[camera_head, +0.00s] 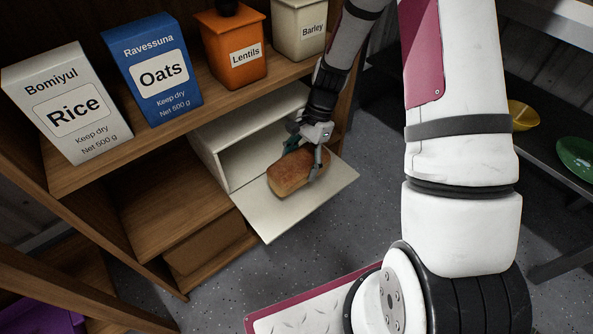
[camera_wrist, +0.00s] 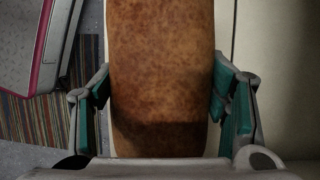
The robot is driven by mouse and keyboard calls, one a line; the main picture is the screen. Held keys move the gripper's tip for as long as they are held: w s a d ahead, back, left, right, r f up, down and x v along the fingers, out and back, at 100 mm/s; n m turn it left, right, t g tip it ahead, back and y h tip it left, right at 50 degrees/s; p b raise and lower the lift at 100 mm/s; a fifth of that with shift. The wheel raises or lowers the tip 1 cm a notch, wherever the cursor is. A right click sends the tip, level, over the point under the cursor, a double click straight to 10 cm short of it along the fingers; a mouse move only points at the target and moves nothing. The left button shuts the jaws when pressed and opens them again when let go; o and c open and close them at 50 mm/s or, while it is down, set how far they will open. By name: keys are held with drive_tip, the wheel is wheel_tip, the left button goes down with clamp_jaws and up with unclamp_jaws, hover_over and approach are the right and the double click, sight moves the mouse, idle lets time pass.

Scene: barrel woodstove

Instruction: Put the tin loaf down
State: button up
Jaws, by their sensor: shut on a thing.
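The tin loaf (camera_head: 288,176) is a brown, block-shaped bread. It is at the opening of a cream bread bin (camera_head: 262,218), over its lowered front flap. I cannot tell whether the loaf touches the flap. My gripper (camera_head: 309,155) is shut on the loaf, with a finger on each side of it. In the wrist view the loaf (camera_wrist: 160,70) fills the space between the green-padded fingers of my gripper (camera_wrist: 162,105). The far end of the loaf is out of the wrist view.
The bin stands in a wooden shelf unit (camera_head: 165,215). Above it are a Rice box (camera_head: 70,100), an Oats box (camera_head: 155,75), an orange Lentils canister (camera_head: 235,50) and a cream Barley canister (camera_head: 300,28). A dark bench at right holds a green bowl (camera_head: 577,155) and a yellow bowl (camera_head: 522,115).

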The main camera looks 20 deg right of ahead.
drive_tip(key=shift+w+a, duration=0.2)
drive_tip(key=shift+w+a+f+b, duration=0.2)
drive_tip(key=shift+f+b, duration=0.4)
drive_tip(key=shift+f, duration=0.3)
drive_tip(key=shift+w+a+f+b, duration=0.15)
drive_tip(key=shift+f+b, duration=0.4)
drive_tip(key=shift+f, duration=0.3)
drive_tip(key=shift+f, duration=0.1)
drive_tip(key=o, duration=1.3)
drive_tip(key=shift+d, duration=0.1)
